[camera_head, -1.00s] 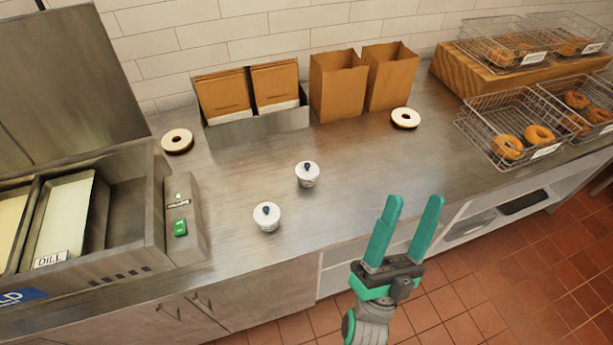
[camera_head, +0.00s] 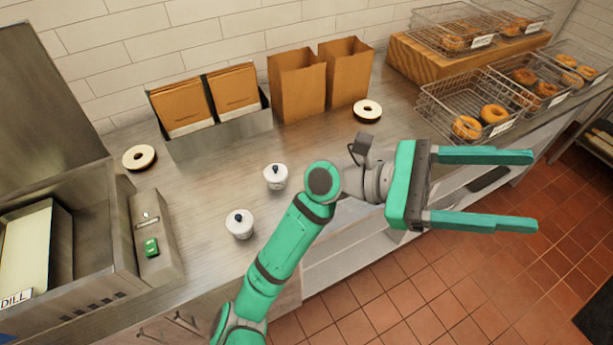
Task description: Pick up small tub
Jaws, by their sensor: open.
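Two small white tubs with dark marks on their lids stand upright on the steel counter. The nearer tub (camera_head: 239,224) is closer to the counter's front edge. The farther tub (camera_head: 275,177) is behind it and to its right, close beside my arm. My gripper (camera_head: 535,190) is open and empty, its two green fingers spread and pointing right. It is well to the right of both tubs, over the front of the counter and the floor.
Open paper bags (camera_head: 297,85) and a holder of folded bags (camera_head: 218,135) stand along the wall. Wire baskets of bagels (camera_head: 466,110) fill the right end. A metal bin unit (camera_head: 60,225) stands left.

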